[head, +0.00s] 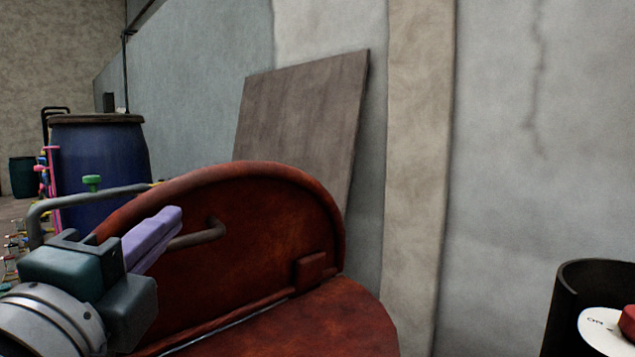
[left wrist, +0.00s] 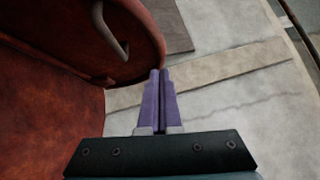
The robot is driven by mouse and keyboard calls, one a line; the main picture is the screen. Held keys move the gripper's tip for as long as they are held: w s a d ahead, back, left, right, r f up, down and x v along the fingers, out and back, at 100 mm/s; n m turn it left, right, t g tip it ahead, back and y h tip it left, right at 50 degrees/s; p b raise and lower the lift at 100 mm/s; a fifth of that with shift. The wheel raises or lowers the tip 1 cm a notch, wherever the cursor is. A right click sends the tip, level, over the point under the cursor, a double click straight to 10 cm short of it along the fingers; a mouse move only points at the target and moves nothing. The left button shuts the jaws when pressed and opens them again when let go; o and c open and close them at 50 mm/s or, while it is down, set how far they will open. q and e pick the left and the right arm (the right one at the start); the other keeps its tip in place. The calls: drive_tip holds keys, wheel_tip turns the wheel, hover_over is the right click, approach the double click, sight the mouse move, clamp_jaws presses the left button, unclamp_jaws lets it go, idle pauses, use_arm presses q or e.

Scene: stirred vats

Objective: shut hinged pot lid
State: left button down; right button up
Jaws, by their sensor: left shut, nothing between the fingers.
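The hinged pot lid (head: 265,240) is a rusty red half-disc standing raised, with a bar handle (head: 212,232) on its face. The flat red-brown pot top (head: 320,325) lies below it, and a hinge seam runs between them. My left gripper (head: 178,213) is shut and empty, its lilac fingers in front of the lid's left part, close to the handle. I cannot tell whether they touch the lid. In the left wrist view the fingers (left wrist: 160,75) show beside the lid (left wrist: 65,22). My right gripper is not in view.
A blue barrel (head: 100,165) stands at the back left, beside a grey pipe (head: 90,197) with a green knob. A brown board (head: 300,125) leans on the wall behind the lid. A black cylinder (head: 575,285) with a red button (head: 628,322) beside it is at the right.

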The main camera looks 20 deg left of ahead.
use_arm(q)
drive_tip(key=p, duration=0.3)
approach(197, 173)
drive_tip(key=w+d, duration=0.2)
drive_tip(key=w, duration=0.1)
drive_tip(key=w+a, duration=0.1)
drive_tip(key=w+a+r+p, duration=0.1)
drive_tip(key=a, duration=0.1)
drive_tip(key=shift+w+a, duration=0.3)
drive_tip(key=shift+a, duration=0.25)
